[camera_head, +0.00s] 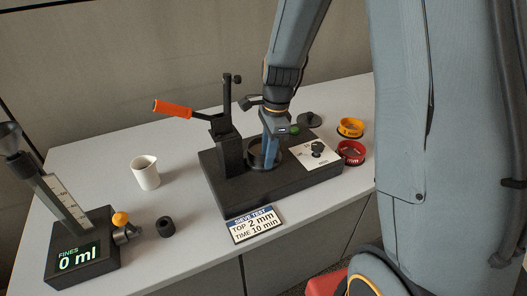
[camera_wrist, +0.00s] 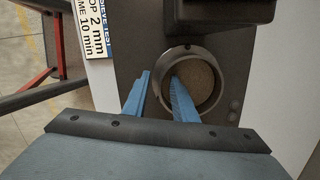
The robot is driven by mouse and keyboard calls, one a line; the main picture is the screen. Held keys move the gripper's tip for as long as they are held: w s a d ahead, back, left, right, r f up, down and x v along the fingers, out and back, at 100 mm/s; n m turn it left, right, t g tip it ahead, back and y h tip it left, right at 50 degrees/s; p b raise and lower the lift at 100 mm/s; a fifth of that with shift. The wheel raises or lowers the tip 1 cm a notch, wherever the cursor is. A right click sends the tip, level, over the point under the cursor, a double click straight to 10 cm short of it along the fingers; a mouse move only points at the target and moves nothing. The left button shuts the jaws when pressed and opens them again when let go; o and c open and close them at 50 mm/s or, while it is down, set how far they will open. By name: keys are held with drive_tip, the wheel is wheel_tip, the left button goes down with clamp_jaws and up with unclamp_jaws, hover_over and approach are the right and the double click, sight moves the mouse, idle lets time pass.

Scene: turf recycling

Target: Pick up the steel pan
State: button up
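The round steel pan (camera_wrist: 219,92), grey-walled with a brownish inside, sits on the dark machine base in the wrist view. In the head view the pan (camera_head: 277,159) is partly hidden behind my gripper (camera_head: 269,152). In the wrist view my gripper (camera_wrist: 160,76) has its blue fingers apart. One finger is outside the pan's left wall and the other reaches over the pan's opening, so the wall appears between them. I cannot tell whether either finger touches it.
The machine's black column and clamp with an orange handle (camera_head: 173,109) stand left of the pan. A white dial plate (camera_head: 312,153), yellow ring (camera_head: 350,127) and red ring (camera_head: 351,152) are right. A white cup (camera_head: 146,173), black cap (camera_head: 167,227) and sign (camera_head: 256,225) are on the table.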

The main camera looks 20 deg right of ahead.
clamp_jaws()
idle(0.3)
